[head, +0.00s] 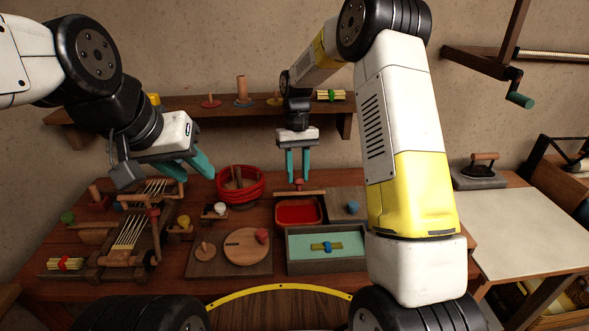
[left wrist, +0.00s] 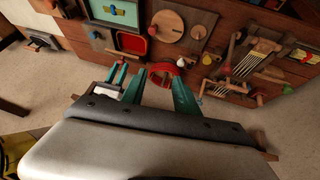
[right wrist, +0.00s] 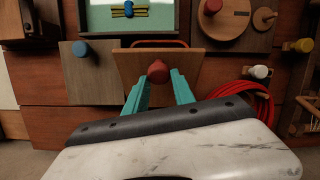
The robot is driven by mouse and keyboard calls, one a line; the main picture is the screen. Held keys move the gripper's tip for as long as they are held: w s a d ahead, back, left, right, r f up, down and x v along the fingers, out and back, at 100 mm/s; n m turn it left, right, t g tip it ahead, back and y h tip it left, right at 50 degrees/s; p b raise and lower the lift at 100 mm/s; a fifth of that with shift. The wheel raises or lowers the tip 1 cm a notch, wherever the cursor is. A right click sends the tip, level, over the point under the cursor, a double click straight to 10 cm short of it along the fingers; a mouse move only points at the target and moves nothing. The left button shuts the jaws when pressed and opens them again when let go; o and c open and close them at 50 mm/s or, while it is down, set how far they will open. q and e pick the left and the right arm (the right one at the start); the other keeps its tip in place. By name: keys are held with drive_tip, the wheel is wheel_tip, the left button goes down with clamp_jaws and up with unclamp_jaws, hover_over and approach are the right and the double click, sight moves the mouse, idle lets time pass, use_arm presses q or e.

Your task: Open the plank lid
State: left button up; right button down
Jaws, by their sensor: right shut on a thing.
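The wooden plank lid has a red knob (right wrist: 158,72), and its board (right wrist: 190,65) shows in the right wrist view. My right gripper (head: 298,180) is shut on this knob, with a teal finger on each side. In the head view the lid (head: 312,193) shows as a thin edge at the back of the red-lined compartment (head: 298,212), whose inside is exposed. A strip of red rim shows past the lid in the right wrist view.
A board with a blue knob (head: 350,207) lies right of the red compartment. A green-lined tray (head: 325,244) with a tied bundle is in front. A round wooden disc (head: 246,247) and string frames stand to the left. A shelf (head: 220,104) runs along the wall behind.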

sight(297, 185)
idle(0.5)
